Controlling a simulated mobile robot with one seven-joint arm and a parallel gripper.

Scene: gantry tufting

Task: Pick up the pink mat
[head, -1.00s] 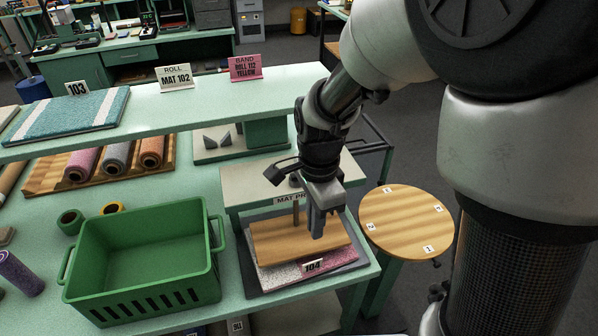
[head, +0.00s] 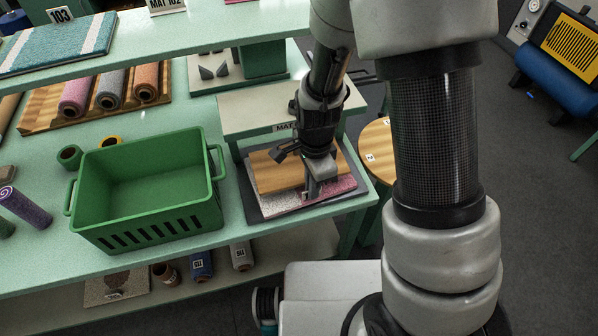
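The pink mat (head: 339,187) lies on the dark grey base of the mat press (head: 256,213), at the right end of the green table. Its right part is pink and its left part is speckled white. A wooden board (head: 274,174) covers its back part. My gripper (head: 313,194) points down at the mat's front edge, in front of the board. My wrist hides part of the board and the mat. I cannot tell whether the fingers are apart or touch the mat.
A green crate (head: 150,222) stands left of the press. A raised shelf (head: 160,50) runs behind, with a teal mat (head: 60,45) on it. Yarn rolls (head: 110,92) lie in a wooden tray. A round wooden stool (head: 375,140) is partly hidden right of the press.

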